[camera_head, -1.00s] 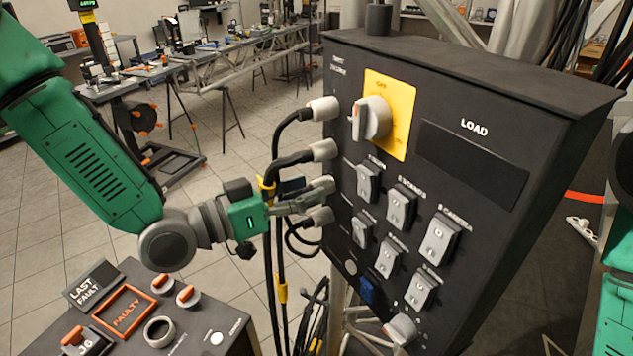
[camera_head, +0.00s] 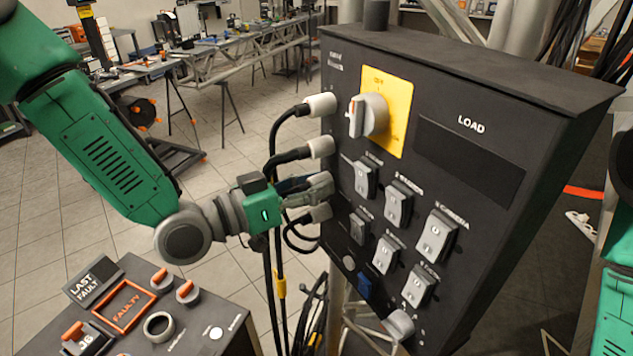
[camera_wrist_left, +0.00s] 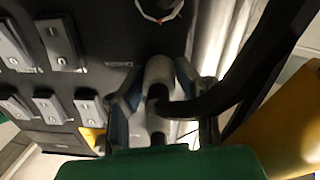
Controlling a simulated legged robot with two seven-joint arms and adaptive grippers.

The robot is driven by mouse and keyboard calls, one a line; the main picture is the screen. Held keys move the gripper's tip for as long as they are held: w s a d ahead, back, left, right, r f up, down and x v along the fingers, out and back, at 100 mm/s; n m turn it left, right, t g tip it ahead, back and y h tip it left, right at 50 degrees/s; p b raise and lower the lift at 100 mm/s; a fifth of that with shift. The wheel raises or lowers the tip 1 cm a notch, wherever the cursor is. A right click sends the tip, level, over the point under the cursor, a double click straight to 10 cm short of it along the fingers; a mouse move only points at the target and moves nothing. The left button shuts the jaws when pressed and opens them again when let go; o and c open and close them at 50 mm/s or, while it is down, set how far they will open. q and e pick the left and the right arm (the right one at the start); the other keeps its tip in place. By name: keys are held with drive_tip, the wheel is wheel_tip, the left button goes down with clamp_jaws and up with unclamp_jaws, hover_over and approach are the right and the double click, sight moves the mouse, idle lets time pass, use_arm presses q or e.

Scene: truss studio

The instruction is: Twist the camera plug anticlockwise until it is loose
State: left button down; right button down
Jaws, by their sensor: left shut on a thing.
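Several grey plugs with black cables sit in a column down the left side of the black power box (camera_head: 470,110). My left gripper (camera_head: 312,187) is shut on the third plug from the top, the camera plug (camera_wrist_left: 159,72). In the left wrist view its grey body lies between the two fingers (camera_wrist_left: 157,95), with a dark cable bending off to the right. A label reading CAMERA shows upside down beside it. The plug still sits against the panel; whether it is loose cannot be told. My right gripper is out of view.
The upper plugs (camera_head: 320,104) and (camera_head: 321,147) and a lower plug (camera_head: 320,212) sit close around the gripper. Cables hang below. A yellow-backed rotary switch (camera_head: 375,113) and grey breakers (camera_head: 397,203) are to the right. A console (camera_head: 190,325) stands below the arm.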

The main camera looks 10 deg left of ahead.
use_arm(q)
drive_tip(key=shift+n, duration=0.3)
drive_tip(key=n, duration=0.3)
drive_tip(key=shift+a+n, duration=0.1)
drive_tip(key=shift+n, duration=0.2)
drive_tip(key=n+b, duration=0.1)
drive_tip(key=n, duration=0.3)
drive_tip(key=shift+f+n, duration=0.15)
drive_tip(key=shift+n, duration=0.25)
idle(0.4)
